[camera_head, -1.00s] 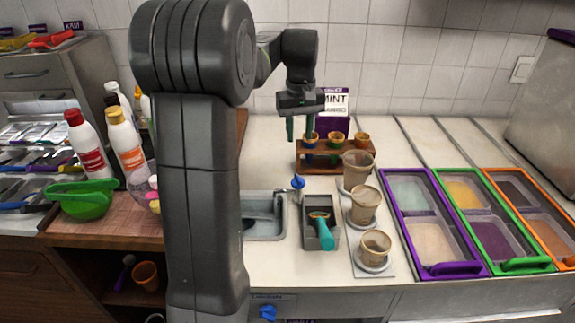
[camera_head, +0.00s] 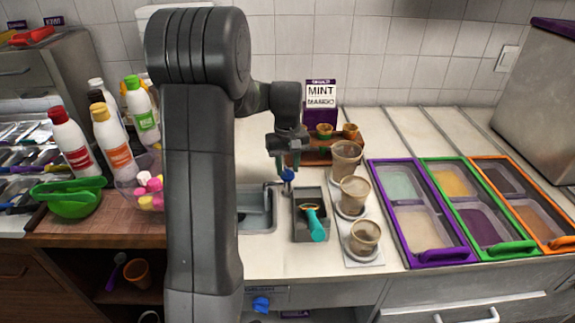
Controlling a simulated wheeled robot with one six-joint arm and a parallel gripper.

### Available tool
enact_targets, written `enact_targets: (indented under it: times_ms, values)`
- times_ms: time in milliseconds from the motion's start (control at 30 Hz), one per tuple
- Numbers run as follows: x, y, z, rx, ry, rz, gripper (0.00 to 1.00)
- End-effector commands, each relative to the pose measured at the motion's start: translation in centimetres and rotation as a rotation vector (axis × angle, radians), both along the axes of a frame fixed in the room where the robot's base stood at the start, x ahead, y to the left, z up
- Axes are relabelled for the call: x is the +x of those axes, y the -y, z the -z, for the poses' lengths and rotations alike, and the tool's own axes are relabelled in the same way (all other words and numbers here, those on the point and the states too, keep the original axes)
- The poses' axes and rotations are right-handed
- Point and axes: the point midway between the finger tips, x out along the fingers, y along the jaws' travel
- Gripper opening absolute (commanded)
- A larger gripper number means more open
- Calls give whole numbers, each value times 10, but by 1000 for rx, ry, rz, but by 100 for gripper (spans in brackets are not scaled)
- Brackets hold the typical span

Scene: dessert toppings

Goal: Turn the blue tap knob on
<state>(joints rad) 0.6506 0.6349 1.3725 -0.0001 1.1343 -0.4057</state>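The blue tap knob (camera_head: 288,175) sits on top of a small tap at the right rear edge of the sink (camera_head: 257,222). My gripper (camera_head: 288,163) points down just above or behind the knob. Part of the sink is hidden behind my arm.
A grey holder (camera_head: 311,232) with a teal-handled scoop (camera_head: 316,224) stands right of the sink. Cups (camera_head: 354,194) stand beside it. Behind my gripper are a brown cup rack (camera_head: 345,153) and a mint-mango sign (camera_head: 320,93). Bottles (camera_head: 113,145) stand at left.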

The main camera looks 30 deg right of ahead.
Motion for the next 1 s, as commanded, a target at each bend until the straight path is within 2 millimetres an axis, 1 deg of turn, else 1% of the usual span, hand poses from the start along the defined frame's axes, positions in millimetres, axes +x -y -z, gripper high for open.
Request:
enact_targets:
  times_ms: [167, 267, 333, 367, 567, 833, 1000]
  values:
    - [0, 0, 0, 0, 0, 0, 34]
    - [0, 0, 0, 0, 0, 0, 16]
    - [0, 0, 0, 0, 0, 0, 2]
    - [0, 0, 0, 0, 0, 0, 0]
    - [0, 0, -1, 0, 0, 19, 0]
    - [0, 0, -1, 0, 1, 209, 0]
    - [1, 0, -1, -1, 1, 271, 0]
